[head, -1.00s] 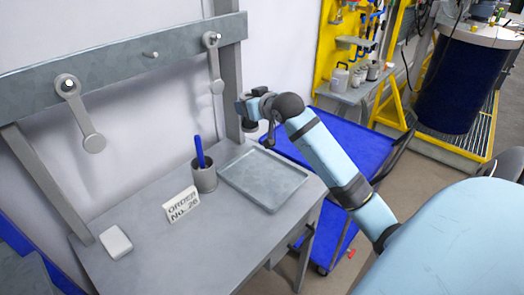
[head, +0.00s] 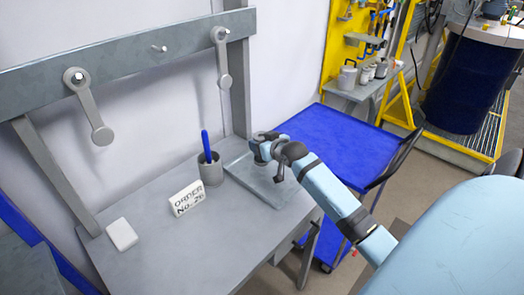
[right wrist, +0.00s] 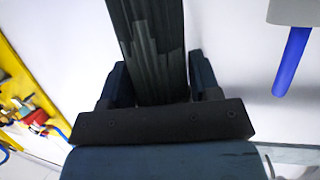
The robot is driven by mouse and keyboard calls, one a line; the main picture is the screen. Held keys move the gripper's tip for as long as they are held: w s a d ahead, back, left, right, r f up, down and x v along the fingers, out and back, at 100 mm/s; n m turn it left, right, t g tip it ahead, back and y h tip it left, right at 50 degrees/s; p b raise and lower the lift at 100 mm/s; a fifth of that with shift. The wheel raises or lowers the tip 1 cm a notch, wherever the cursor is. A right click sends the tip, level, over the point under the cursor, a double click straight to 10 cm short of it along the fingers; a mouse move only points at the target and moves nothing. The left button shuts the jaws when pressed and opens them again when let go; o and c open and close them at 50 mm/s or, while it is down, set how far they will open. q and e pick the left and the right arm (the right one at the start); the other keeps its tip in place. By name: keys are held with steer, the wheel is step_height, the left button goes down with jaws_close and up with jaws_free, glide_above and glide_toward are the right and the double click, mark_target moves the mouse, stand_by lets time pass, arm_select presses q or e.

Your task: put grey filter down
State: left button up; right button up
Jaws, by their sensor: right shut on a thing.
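In the right wrist view, a dark grey pleated piece, the grey filter (right wrist: 148,45), stands between the two fingers of my right gripper (right wrist: 150,82). The fingers are shut on it, and its far end runs out of the frame. In the head view my right gripper (head: 258,148) is above the back part of the flat grey tray (head: 242,180) on the bench. My left gripper is not in view.
A grey cup (head: 211,172) with a blue marker (head: 206,144) stands left of the tray. An order sign (head: 187,199) and a white block (head: 122,234) sit on the grey bench (head: 200,250). A grey rail with hanging arms is behind. A blue cart (head: 345,145) stands right.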

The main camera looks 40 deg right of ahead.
steer(key=shift+f, duration=1.65)
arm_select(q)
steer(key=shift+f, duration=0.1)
arm_select(e)
steer(key=shift+f, duration=0.1)
steer(key=o, duration=0.9)
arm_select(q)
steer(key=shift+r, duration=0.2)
arm_select(e)
steer(key=shift+r, duration=0.2)
